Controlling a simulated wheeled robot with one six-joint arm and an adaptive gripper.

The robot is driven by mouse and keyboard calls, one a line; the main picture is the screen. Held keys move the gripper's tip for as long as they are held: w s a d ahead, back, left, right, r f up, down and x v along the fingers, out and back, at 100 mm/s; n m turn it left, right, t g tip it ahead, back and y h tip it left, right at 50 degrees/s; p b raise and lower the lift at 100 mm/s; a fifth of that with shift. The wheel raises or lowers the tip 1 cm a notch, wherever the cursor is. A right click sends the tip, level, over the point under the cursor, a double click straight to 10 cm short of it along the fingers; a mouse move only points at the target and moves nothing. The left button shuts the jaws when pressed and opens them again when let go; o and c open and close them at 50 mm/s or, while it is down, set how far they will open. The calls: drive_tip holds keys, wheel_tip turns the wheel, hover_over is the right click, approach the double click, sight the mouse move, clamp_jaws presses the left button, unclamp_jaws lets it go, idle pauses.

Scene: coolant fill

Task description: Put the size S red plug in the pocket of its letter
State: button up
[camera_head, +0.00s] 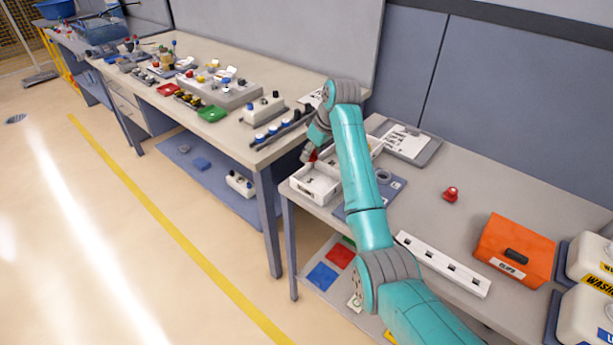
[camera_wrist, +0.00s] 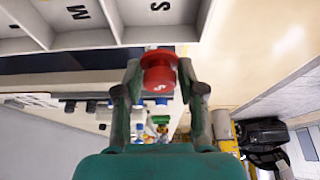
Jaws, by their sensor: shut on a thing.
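My gripper (camera_wrist: 158,85) is shut on a red plug (camera_wrist: 160,70), which has a round flange and a faint mark too blurred to read. In the head view, my gripper (camera_head: 308,156) is over the far left part of the white pocket tray (camera_head: 303,190), with a bit of red at its tip. In the wrist view, the tray (camera_wrist: 85,38) fills the top left, with pockets marked M and S. The S pocket (camera_wrist: 158,18) is just above the plug in the picture. The plug looks apart from the tray. My arm hides part of the tray.
Another red plug (camera_head: 451,194) stands on the right bench. An orange box (camera_head: 515,249), a white strip with holes (camera_head: 442,264) and a clipboard (camera_head: 408,141) lie there too. The left bench (camera_head: 133,68) is crowded with small parts. The bench between plug and clipboard is clear.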

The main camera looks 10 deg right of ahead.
sight(308, 179)
wheel_tip(308, 179, down, 8)
drive_tip(key=shift+f, duration=0.1)
idle(0.4)
drive_tip(key=shift+f, duration=0.1)
drive_tip(key=o, duration=0.8)
drive_tip(key=shift+c, duration=0.2)
drive_tip(key=v, duration=1.2)
